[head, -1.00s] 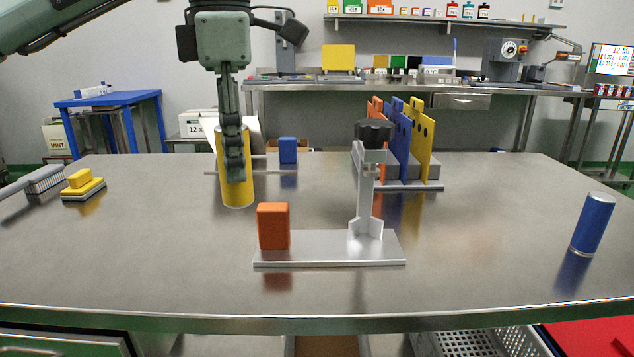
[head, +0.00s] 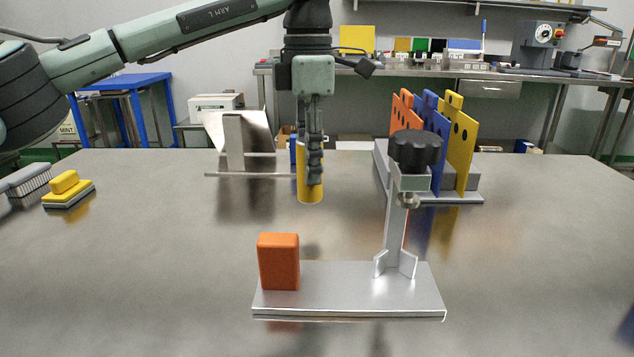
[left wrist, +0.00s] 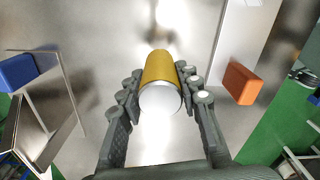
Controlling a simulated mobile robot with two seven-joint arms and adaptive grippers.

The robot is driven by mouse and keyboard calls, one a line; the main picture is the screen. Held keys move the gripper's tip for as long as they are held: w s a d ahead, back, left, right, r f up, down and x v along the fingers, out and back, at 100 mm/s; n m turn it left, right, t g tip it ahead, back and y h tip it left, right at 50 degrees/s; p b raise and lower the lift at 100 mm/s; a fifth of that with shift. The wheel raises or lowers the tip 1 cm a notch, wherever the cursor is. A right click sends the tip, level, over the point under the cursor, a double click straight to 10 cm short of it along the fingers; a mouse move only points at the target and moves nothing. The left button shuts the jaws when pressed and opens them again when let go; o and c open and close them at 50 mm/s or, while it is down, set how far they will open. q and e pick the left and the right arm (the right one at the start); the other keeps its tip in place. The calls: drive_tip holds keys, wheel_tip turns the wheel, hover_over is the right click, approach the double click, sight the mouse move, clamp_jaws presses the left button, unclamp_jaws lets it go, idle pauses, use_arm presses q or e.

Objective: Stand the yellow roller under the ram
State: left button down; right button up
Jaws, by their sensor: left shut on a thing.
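My left gripper (head: 313,168) is shut on the yellow roller (head: 308,192), which it holds roughly upright behind and left of the press. In the left wrist view the roller (left wrist: 160,82) sits between both fingers, its pale end facing the camera. The height of its lower end over the table is hard to tell. The press has a silver base plate (head: 345,290), an upright post and a black knob (head: 415,146). The ram (head: 408,200) is a short metal end below the knob. A V-shaped stop (head: 396,265) stands at the post's foot. My right gripper is not in view.
An orange block (head: 279,262) stands on the plate's left end. Behind the press is a rack of coloured plates (head: 460,145). A metal stand (head: 235,145) is at the back left, a yellow-topped brush (head: 66,186) far left. The left foreground table is clear.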

sight(316, 186)
use_arm(q)
drive_tip(key=shift+w+d+f, duration=0.4)
drive_tip(key=shift+w+d, duration=0.1)
drive_tip(key=shift+w, duration=0.1)
drive_tip(key=shift+f, duration=2.05)
drive_tip(key=shift+f, duration=0.1)
drive_tip(key=c, duration=1.1)
unclamp_jaws()
drive_tip(key=shift+o, duration=0.2)
